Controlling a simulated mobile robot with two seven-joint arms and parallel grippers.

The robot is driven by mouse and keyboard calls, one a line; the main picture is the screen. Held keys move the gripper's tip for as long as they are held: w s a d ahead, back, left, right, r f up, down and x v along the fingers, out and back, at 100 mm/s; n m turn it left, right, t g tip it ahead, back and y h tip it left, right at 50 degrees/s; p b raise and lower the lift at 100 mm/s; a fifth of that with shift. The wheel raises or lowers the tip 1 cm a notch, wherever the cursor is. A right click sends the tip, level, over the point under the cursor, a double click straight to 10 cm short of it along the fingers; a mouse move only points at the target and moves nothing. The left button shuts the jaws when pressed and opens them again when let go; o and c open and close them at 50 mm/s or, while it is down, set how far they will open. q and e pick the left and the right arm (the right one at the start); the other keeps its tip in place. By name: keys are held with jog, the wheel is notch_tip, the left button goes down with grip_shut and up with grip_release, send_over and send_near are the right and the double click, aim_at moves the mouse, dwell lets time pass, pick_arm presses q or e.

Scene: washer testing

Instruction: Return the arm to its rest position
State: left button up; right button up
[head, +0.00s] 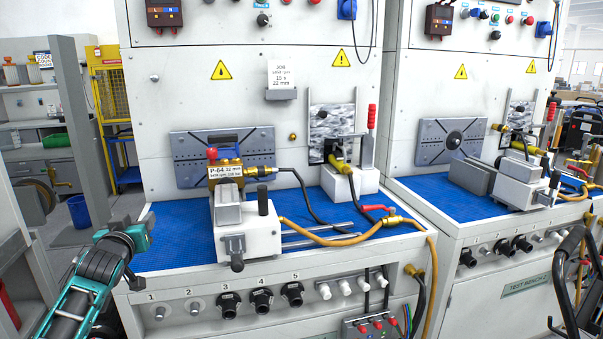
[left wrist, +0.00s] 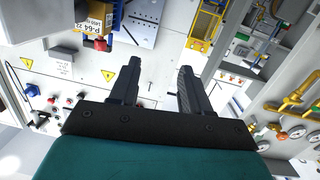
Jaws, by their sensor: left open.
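My left arm comes in from the lower left in the head view, with its left gripper (head: 128,228) at the left edge of the blue-topped bench. In the left wrist view the two dark fingers of the left gripper (left wrist: 158,80) are apart with nothing between them. The gripper is clear of the bench fixture. My right gripper is in neither view.
A white clamp fixture (head: 247,238) holding a part labelled P-64 (head: 226,172) stands on the blue mat (head: 180,240). Hoses and a brass valve (head: 395,221) lie right of it. A grey post (head: 72,120) and yellow cage (head: 108,90) stand left.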

pick_arm(q)
jog(key=s+d+f+m+g+h, duration=0.1)
jog(key=s+d+f+m+h, duration=0.15)
jog(key=s+d+f, duration=0.5)
jog(key=s+d+f+m+g+h, duration=0.15)
jog(key=s+d+f+m, duration=0.25)
jog(key=s+f, duration=0.6)
jog(key=s+d+f+g, duration=0.1)
jog(key=s+d+f, duration=0.1)
jog(key=s, duration=0.4)
jog(key=s+d+f+g, duration=0.1)
jog(key=s+d+f, duration=0.2)
jog(key=s+f, duration=0.2)
jog(key=s+d+f+g+h, duration=0.1)
jog(key=s+d+f, duration=0.1)
jog(key=s, duration=0.6)
jog(key=shift+s+d+f+n, duration=0.2)
jog(key=shift+s+f+n, duration=0.25)
jog(key=shift+f, duration=0.35)
